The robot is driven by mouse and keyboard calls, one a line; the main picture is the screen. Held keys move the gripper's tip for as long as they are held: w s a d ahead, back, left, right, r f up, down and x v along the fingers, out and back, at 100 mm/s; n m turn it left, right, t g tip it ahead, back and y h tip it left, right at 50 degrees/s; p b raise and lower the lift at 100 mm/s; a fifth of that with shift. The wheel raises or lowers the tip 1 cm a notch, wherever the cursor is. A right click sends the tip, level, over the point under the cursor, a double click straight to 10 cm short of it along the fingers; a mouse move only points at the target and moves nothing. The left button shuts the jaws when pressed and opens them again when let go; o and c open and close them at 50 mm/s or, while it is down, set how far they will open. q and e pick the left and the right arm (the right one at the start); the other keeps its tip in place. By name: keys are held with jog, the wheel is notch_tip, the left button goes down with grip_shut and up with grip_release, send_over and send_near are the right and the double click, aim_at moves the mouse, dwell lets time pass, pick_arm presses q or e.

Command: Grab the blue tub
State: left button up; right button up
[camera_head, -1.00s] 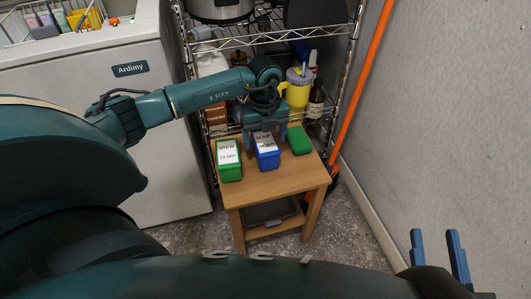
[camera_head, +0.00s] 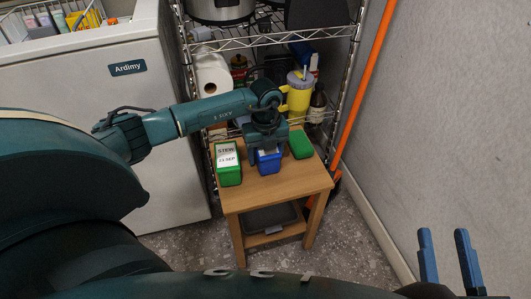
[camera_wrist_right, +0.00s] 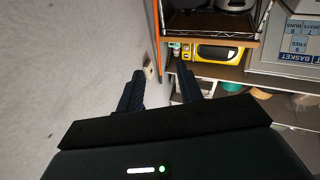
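The blue tub (camera_head: 268,163) stands on a small wooden table (camera_head: 275,192), between two green tubs. My left gripper (camera_head: 267,153) points down over the blue tub, with its fingers apart at the tub's left and right sides. It hides the tub's top and most of its label. I cannot tell whether the fingers touch the tub. My right gripper (camera_head: 446,258) is open and empty at the lower right, far from the table. Its spread fingers also show in the right wrist view (camera_wrist_right: 160,88).
A green tub labelled STEW (camera_head: 228,165) stands close on the left, and a plain green tub (camera_head: 300,144) on the right. A wire shelf (camera_head: 270,38) with a yellow cup (camera_head: 298,95) and bottles is behind. A white freezer (camera_head: 110,110) is at left, an orange pole (camera_head: 366,80) at right.

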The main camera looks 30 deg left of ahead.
pick_arm(q)
jog(key=c, duration=0.9)
